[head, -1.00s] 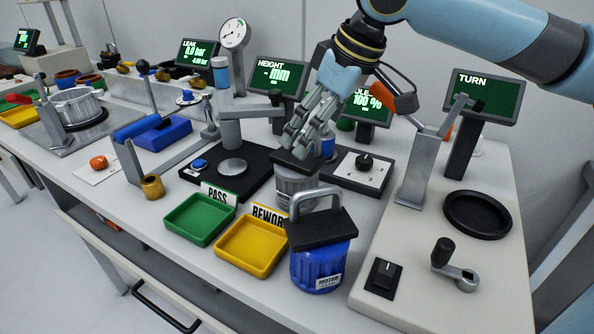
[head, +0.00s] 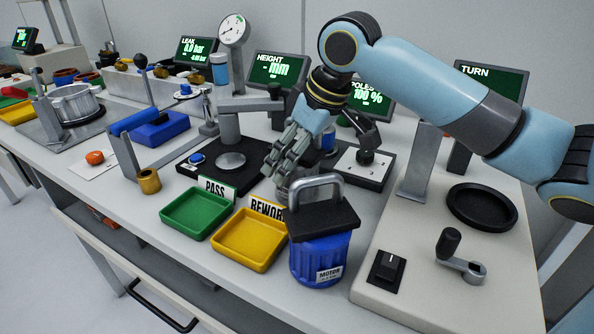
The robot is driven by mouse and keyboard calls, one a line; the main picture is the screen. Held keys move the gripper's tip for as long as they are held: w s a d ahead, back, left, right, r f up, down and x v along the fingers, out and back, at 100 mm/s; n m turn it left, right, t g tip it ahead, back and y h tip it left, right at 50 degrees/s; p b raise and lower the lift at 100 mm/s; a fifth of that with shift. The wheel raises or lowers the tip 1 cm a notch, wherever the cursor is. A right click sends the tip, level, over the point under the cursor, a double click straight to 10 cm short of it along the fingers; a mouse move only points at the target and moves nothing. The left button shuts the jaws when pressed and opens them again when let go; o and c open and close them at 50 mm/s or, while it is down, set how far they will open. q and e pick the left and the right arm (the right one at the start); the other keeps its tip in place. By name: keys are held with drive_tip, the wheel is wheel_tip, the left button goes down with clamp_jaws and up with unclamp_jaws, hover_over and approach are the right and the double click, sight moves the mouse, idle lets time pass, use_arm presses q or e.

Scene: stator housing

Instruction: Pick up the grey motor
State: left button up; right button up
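A blue motor (head: 319,262) with a black top and a grey handle stands upright at the front of the bench, with a white MOTOR label. Behind it, a small part of the grey motor (head: 283,196) shows; the rest is hidden by the blue motor and my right gripper. My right gripper (head: 282,178) points down at the grey motor, just behind the blue motor's handle. Its fingertips overlap the grey motor in the picture, and I cannot tell whether they touch it or how far they are open. My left gripper is not in view.
A green PASS tray (head: 197,214) and a yellow REWORK tray (head: 250,240) lie left of the blue motor. A turning station with a crank (head: 461,260) fills the right. A brass cylinder (head: 149,182) stands left of the trays.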

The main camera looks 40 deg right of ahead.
drive_tip(key=c, duration=1.6)
drive_tip(key=shift+w+r, duration=0.1)
drive_tip(key=shift+r, duration=0.05)
